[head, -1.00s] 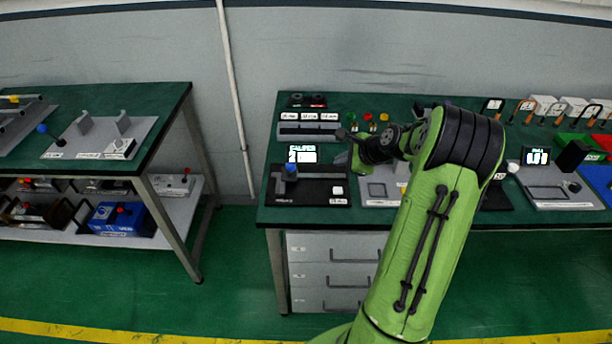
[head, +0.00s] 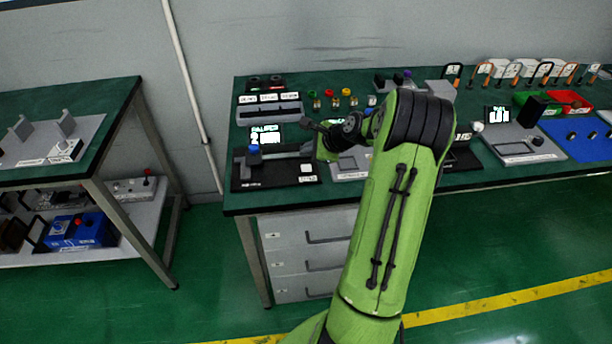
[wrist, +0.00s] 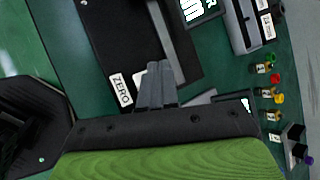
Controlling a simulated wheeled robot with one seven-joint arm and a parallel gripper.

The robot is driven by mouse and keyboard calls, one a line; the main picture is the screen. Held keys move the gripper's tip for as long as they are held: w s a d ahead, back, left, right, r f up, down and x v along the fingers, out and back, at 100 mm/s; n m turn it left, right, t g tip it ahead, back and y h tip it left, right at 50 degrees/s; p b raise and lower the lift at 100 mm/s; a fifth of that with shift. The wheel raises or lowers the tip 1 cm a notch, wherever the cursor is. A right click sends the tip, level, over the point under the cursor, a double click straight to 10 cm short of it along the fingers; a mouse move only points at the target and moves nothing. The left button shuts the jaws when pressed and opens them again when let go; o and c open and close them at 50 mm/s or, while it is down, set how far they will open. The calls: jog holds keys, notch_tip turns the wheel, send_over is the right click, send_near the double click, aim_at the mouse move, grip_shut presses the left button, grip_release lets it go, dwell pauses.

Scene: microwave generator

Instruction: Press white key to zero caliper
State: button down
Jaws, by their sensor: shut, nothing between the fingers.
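The caliper station is a black base (head: 245,183) on the green bench, with a blue knob (head: 253,149) and a lit caliper display (head: 266,136). The white key (head: 307,168) sits at the base's right end, above a small white label. In the wrist view the label (wrist: 121,90) reads ZERO, beside my fingers. My gripper (head: 308,124) is shut and empty, above the bench behind the key in the head view. Its grey fingers (wrist: 157,68) also show in the wrist view. They hide part of the area beside the label; I cannot tell whether they touch anything.
A grey plate (head: 350,167) lies right of the black base, partly behind my arm. Small coloured knobs (head: 328,93) and a grey labelled rack (head: 268,110) stand behind the station. Another display (head: 503,114) is farther right. Drawers (head: 305,230) are below the bench.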

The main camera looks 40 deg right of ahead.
aim_at(308, 169)
jog(key=shift+f+b, duration=0.35)
jog(key=shift+f, duration=1.1)
dwell(0.7)
jog(key=shift+f, duration=0.4)
jog(key=shift+f, duration=0.4)
dwell(0.5)
jog(key=shift+r, duration=0.1)
jog(key=shift+r+p, duration=0.75)
notch_tip(308, 169, up, 5)
jog(key=p, duration=0.5)
jog(key=shift+r, duration=0.1)
